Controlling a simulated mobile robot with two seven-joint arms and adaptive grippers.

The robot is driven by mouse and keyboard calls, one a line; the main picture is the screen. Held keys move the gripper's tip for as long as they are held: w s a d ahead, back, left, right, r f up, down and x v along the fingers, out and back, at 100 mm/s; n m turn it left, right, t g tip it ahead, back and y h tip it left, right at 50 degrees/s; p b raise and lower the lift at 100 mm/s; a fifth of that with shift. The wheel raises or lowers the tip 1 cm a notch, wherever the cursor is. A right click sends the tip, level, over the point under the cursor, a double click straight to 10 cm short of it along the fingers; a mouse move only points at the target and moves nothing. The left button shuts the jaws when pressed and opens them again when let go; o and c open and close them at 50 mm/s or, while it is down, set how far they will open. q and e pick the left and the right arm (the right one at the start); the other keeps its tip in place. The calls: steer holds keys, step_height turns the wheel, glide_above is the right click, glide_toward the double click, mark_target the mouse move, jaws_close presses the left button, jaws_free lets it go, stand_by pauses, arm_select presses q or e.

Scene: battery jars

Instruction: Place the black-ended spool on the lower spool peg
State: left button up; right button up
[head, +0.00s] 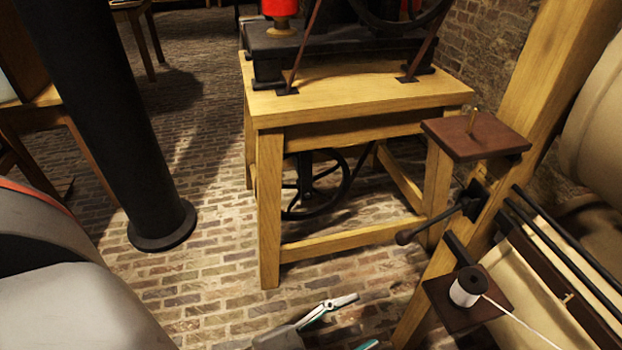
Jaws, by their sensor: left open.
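A spool (465,290) with a white body and a dark top end stands upright on the lower brown board (440,292) at the lower right. White thread runs from it down to the right. Any lower peg is hidden by the spool, so I cannot tell whether the spool is around it. The upper brown board (497,143) carries a bare brass peg (471,121). My left gripper (362,322) is open and empty at the bottom edge, left of the lower board and apart from the spool. Part of it is cut off by the frame. My right gripper is not in view.
A wooden post (500,120) carries both boards. A black lever (430,228) sticks out left between them. A wooden table (350,100) with a machine stands behind. A black column (110,120) stands at left. Rollers and cloth fill the right. Brick floor is clear at centre left.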

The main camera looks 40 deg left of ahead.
arm_select(q)
steer(key=s+a+f+n+g+y, duration=0.2)
steer(key=s+a+f+n+g, duration=0.1)
steer(key=s+f, duration=0.5)
steer(key=shift+s+a+f+n+g, duration=0.3)
steer(key=shift+a+f+n, duration=0.4)
steer(key=shift+n, duration=0.4)
steer(key=shift+d+f, duration=0.1)
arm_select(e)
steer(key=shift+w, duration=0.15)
